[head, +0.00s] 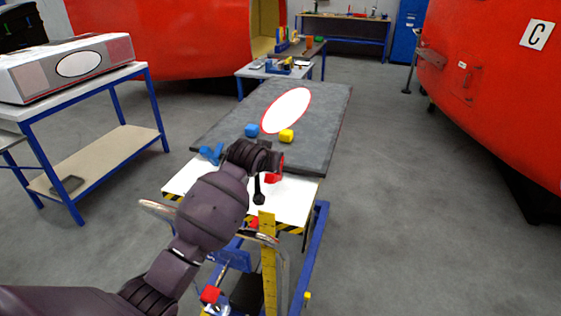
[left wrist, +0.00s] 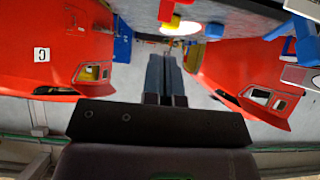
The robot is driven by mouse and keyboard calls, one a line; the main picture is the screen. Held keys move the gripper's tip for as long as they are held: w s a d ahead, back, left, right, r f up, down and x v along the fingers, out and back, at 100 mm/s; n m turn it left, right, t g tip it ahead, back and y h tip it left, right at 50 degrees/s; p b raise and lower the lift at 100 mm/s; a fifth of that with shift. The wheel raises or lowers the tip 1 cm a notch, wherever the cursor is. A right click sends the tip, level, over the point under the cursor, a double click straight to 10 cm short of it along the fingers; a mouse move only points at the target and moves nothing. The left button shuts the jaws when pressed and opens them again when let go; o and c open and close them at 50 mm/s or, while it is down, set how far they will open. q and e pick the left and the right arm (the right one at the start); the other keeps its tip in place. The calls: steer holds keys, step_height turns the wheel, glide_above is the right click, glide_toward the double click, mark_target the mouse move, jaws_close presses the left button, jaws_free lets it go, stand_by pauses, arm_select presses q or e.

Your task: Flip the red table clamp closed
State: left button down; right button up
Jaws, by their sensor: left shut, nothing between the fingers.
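The red table clamp (head: 273,178) sits at the near edge of the table, partly hidden behind my left gripper (head: 264,161). A black bar with a rounded end (head: 259,196) extends from beside it toward the near table edge; I cannot tell for sure where it joins. My left gripper is at the clamp, but contact cannot be told. In the left wrist view its two dark fingers (left wrist: 166,80) are together with nothing between them. My right gripper is in neither view.
A blue clamp (head: 211,154) stands left of my gripper; it also shows in the left wrist view (left wrist: 307,42). Blue (head: 252,130) and yellow (head: 287,135) blocks lie on the grey panel (head: 225,120) near a white oval (head: 287,110). A yellow upright (head: 268,265) stands in front.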

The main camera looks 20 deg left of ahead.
arm_select(q)
steer(key=x, duration=0.9)
steer(key=shift+w+f+b, duration=0.15)
steer(key=shift+b, duration=0.25)
steer(key=shift+x, duration=1.25)
steer(key=shift+w, duration=0.15)
